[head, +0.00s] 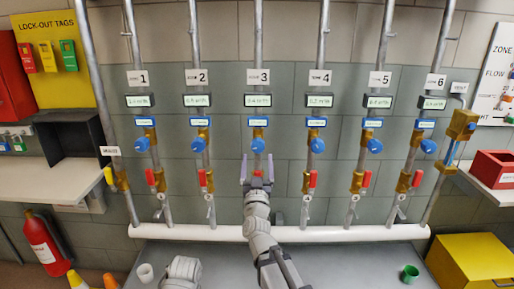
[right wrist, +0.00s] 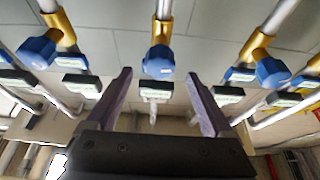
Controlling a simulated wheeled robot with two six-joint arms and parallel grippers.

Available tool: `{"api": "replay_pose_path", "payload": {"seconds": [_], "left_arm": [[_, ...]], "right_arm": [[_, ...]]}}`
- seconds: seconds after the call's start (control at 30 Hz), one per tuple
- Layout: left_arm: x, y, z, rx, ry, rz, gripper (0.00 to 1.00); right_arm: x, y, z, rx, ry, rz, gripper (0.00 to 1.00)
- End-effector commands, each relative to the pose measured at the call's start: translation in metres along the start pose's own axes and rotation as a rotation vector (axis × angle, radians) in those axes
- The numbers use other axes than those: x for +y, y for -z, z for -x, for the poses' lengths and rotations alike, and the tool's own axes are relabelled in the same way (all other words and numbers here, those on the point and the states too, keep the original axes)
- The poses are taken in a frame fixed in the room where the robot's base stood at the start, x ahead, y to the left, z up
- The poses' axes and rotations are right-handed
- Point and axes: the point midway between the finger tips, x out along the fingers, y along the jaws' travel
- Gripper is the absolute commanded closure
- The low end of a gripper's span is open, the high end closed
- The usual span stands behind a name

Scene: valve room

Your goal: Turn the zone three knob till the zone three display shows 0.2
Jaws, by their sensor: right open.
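The zone three knob (head: 258,145) is a blue round knob on the pipe under the sign marked 3. The zone three display (head: 258,100) is above it, with a small green screen whose digits are too small to read surely. My right gripper (head: 257,166) is open just below the knob, fingers pointing up toward it. In the right wrist view the knob (right wrist: 158,62) shows ahead, in line with the gap between the open fingers of my gripper (right wrist: 159,76), and nothing is held. My left gripper is not in view; a grey link of mine shows at the bottom left.
Similar blue knobs stand on both sides, for zone 2 (head: 198,145) and zone 4 (head: 317,145). Red-handled valves (head: 310,180) sit lower on the pipes. A white horizontal pipe (head: 350,234) runs below. A green cup (head: 410,273) and a white cup (head: 145,272) stand in front.

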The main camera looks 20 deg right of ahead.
Motion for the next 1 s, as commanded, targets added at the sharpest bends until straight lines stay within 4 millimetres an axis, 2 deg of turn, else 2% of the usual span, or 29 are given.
{"api": "replay_pose_path", "payload": {"seconds": [0.3, 0.4, 0.7, 0.77, 1.0], "left_arm": [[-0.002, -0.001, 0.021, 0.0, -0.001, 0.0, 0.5], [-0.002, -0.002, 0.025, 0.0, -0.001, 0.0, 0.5], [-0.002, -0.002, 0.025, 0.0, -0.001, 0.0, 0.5], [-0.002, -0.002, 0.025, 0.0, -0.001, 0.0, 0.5], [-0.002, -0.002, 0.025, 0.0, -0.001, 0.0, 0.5]], "right_arm": [[-0.001, 0.002, -0.052, 0.0, 0.0, 0.001, 0.14], [-0.001, 0.001, -0.062, 0.0, 0.0, 0.001, 0.14], [0.0, 0.0, -0.065, 0.0, 0.001, 0.0, 0.14], [0.0, 0.0, -0.065, 0.0, 0.001, 0.001, 0.19], [0.0, 0.0, -0.065, 0.0, 0.001, 0.0, 0.46]]}}
